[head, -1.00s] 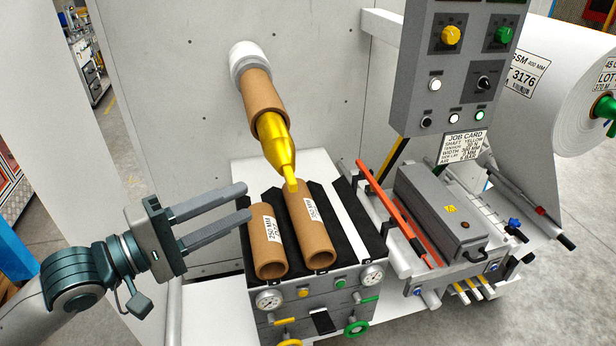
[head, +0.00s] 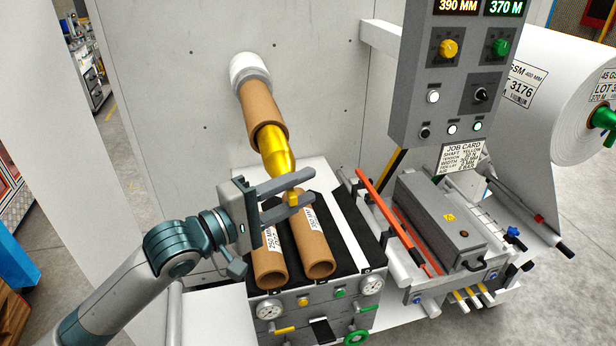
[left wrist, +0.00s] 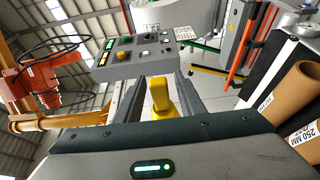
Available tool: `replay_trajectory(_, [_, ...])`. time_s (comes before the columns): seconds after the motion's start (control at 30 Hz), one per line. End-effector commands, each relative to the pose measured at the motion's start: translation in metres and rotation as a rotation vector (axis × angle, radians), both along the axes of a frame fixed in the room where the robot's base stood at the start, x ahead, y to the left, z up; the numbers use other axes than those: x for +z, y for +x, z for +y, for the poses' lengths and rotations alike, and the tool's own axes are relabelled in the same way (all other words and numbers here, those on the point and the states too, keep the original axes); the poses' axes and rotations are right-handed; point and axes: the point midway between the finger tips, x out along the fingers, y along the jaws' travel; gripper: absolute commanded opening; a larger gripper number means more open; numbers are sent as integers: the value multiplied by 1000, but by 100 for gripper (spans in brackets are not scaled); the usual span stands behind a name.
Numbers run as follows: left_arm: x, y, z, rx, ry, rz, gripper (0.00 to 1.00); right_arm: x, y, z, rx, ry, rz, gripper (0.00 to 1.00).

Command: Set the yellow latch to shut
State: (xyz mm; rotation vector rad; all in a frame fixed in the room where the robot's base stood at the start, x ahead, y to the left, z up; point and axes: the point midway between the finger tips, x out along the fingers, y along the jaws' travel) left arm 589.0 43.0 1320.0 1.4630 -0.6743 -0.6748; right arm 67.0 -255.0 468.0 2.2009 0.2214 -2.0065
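A yellow shaft (head: 275,151) with a tapered nose sticks out of the wall. The narrow yellow latch (head: 292,194) is at its near end, above the cardboard tubes. My left gripper (head: 312,185) is open, with one finger on each side of the latch. In the left wrist view the yellow latch (left wrist: 160,98) stands between the two fingers with gaps on both sides. The fingers hide part of the latch in the head view. My right gripper is not in view.
A cardboard core (head: 264,110) sits on the shaft. Two cardboard tubes (head: 318,255) lie on a black-topped cart just below the gripper. A control panel (head: 455,75) and a grey box (head: 440,225) with an orange bar (head: 380,200) stand to the right.

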Motion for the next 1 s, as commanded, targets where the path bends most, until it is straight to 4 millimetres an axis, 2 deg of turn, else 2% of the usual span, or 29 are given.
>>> replay_trajectory(0.2, [0,12,-14,0,0,0,36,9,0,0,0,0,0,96])
replay_trajectory(0.57, [-1,13,-16,0,1,-1,36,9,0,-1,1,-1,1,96])
replay_trajectory(0.7, [-1,13,-15,0,1,-1,2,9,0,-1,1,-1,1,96])
replay_trajectory(0.73, [-1,13,-15,0,1,-1,0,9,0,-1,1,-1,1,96])
replay_trajectory(1.0, [0,13,-15,1,-2,9,0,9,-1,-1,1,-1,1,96])
